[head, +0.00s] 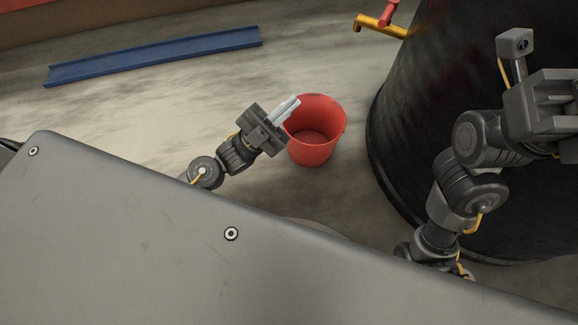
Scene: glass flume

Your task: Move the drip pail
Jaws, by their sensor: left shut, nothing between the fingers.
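The drip pail is a red open bucket (312,152) standing upright on the floor, in the middle of the head view. It looks empty. My left gripper (292,104) is shut and empty, with its pale fingertips at the upper left rim of the pail. I cannot tell whether the fingers touch the rim or hover over it. My right arm is at the right edge, in front of the dark tank. Its wrist shows, but its fingertips are cut off by the picture edge.
A large dark tank (400,150) stands close to the right of the pail. A blue channel (155,57) lies on the floor at the back left. The concrete floor left of the pail is clear.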

